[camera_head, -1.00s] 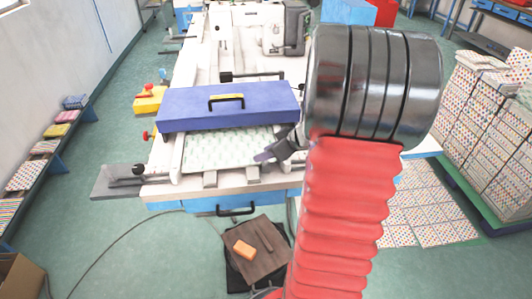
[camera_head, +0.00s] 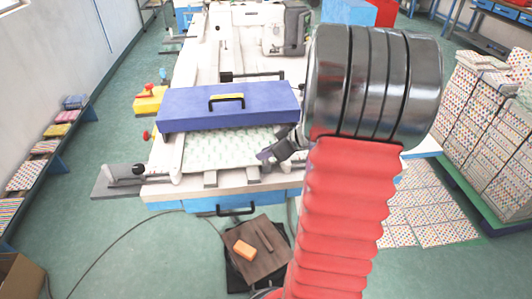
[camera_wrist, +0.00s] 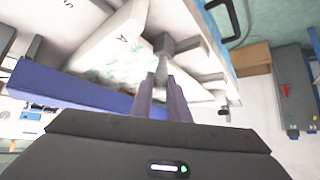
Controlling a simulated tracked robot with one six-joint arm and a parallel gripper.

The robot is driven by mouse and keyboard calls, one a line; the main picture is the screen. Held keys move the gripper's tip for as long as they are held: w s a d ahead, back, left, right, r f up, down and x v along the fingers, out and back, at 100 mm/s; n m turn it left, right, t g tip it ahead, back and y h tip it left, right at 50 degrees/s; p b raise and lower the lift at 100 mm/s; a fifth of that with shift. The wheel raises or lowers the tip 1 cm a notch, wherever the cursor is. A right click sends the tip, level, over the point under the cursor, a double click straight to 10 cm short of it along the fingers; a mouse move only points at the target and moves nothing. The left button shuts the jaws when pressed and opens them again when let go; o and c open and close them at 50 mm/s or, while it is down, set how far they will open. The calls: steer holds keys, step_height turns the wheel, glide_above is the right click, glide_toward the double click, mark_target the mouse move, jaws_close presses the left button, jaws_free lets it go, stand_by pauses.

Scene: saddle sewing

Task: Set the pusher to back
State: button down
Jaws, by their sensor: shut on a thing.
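My gripper (camera_wrist: 164,98) is shut on a grey handle-like piece (camera_wrist: 165,45) in the wrist view, which I take to be the pusher. Its two purple-grey fingers meet the near end of this piece. It lies over the edge of the white table, next to a pale patterned sheet (camera_wrist: 112,70). In the head view my gripper (camera_head: 265,156) is low at the front right of the table, beside the patterned sheet (camera_head: 215,150). The pusher cannot be told apart from the fingers there, and my arm hides the area to the right.
A blue cover (camera_head: 180,108) with a black handle lies across the table behind the sheet. Grey tabs (camera_head: 210,178) show at the table's front edge. A black knob (camera_head: 138,169) stands at the left. A board with an orange block (camera_head: 243,250) is below on the floor side.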

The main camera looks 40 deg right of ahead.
steer(key=shift+s+a, duration=0.1)
steer(key=s+a, duration=0.2)
steer(key=s, duration=0.1)
steer(key=shift+s+a, duration=0.15)
steer(key=c, duration=1.7)
jaws_free()
steer(key=shift+v, duration=0.8)
steer(key=v, duration=1.2)
steer(key=shift+s, duration=0.15)
